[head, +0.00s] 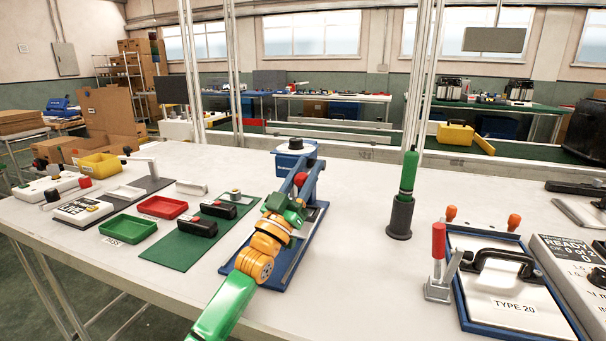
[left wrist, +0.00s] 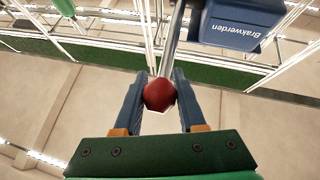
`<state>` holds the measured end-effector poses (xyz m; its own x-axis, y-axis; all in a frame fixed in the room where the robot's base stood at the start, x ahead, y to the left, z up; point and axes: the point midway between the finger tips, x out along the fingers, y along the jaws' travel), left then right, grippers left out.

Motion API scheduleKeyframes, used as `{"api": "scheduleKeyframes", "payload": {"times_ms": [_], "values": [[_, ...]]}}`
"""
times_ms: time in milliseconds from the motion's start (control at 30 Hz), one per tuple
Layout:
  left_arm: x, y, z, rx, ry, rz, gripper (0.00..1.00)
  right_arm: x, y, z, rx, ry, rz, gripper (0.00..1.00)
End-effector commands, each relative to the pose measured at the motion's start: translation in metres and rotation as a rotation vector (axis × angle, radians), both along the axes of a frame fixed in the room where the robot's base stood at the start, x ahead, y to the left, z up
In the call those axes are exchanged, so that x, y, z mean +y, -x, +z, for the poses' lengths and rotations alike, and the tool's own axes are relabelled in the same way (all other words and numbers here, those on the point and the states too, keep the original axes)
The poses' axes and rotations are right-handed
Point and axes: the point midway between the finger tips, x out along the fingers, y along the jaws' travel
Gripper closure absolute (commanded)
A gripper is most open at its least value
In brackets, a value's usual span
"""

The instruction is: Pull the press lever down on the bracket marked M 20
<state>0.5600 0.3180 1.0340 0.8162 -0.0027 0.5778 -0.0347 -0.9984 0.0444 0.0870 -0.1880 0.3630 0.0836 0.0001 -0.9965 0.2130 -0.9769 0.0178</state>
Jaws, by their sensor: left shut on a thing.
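The blue press (head: 294,160) stands upright on its blue base near the middle of the table. A dark knob tops it, and its blue head (left wrist: 234,24) reads "Brakwerden" in the left wrist view. A metal lever rod (left wrist: 172,50) ends in a red ball knob (left wrist: 159,95); the knob also shows at the press in the head view (head: 300,180). My left gripper (head: 297,193) has its fingers closed on the two sides of the knob, beside the press column. No "M 20" marking is readable. My right gripper is out of view.
Left of the press lies a green mat (head: 190,247) with black parts, near red (head: 162,207) and green (head: 128,229) trays. To the right stand a green-handled tool in a dark holder (head: 399,218), a red-handled clamp (head: 438,265) and a "TYPE 20" plate (head: 510,305).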

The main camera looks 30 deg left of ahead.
Motion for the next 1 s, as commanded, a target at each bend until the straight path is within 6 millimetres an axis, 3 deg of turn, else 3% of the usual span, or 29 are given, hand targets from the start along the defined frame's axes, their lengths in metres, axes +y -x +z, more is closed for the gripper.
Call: {"api": "scheduleKeyframes", "payload": {"times_ms": [233, 800, 833, 933, 1000], "values": [[-0.0014, -0.0037, -0.0110, 0.001, -0.002, -0.002, 1.00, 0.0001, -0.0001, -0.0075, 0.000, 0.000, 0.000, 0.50], [-0.0016, -0.0047, -0.0125, 0.001, -0.001, -0.003, 1.00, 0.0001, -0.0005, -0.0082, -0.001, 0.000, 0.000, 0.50], [-0.0016, -0.0047, -0.0125, 0.001, -0.001, -0.003, 0.58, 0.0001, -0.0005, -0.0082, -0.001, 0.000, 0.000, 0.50], [-0.0014, -0.0047, -0.0124, 0.001, -0.001, -0.003, 0.31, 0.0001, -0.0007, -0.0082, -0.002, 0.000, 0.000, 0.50], [-0.0012, -0.0046, -0.0122, 0.000, -0.001, -0.002, 0.31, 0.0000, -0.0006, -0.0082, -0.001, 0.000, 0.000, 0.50]]}}
